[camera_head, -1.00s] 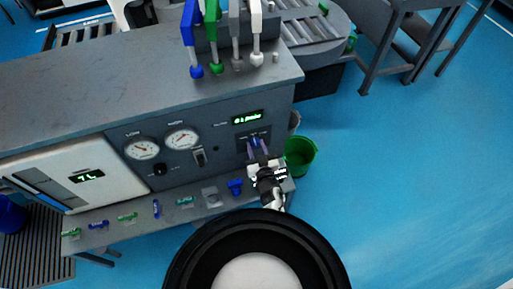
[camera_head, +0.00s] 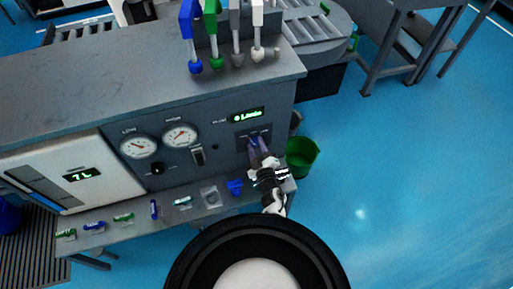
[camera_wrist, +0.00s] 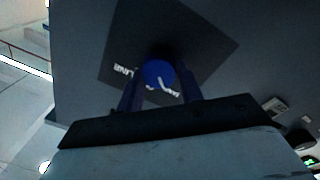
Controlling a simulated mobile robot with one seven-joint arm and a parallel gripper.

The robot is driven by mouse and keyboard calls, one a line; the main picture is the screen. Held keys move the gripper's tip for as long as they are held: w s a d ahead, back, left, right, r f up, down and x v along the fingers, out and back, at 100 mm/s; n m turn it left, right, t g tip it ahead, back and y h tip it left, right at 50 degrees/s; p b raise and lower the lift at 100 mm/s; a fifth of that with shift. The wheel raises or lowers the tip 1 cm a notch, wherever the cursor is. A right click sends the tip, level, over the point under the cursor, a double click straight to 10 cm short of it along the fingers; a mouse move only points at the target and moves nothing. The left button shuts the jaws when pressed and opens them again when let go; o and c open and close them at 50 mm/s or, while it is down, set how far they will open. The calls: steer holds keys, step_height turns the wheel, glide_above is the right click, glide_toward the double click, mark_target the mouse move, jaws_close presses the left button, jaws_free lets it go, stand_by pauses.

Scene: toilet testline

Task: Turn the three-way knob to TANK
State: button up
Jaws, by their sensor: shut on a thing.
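The three-way knob, a round blue knob (camera_wrist: 158,73) with a white pointer line, sits on a dark square label plate (camera_wrist: 200,42) in the wrist view. Its pointer slants toward the lower right of that view. Part of the white lettering shows beside the knob, but the position words cannot be read for sure. My gripper (camera_wrist: 160,82) has one finger on each side of the knob and is shut on it. In the head view my gripper (camera_head: 257,148) reaches the plate below the flow display, and its fingers mostly hide the knob.
Two dial gauges (camera_head: 180,135) and a switch (camera_head: 198,155) are left of the plate. A green bucket (camera_head: 301,155) stands close to the right of my gripper. A low shelf (camera_head: 140,229) with several small parts runs below the panel. Open blue floor lies at right.

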steer(key=shift+n, duration=0.4)
steer(key=o, duration=1)
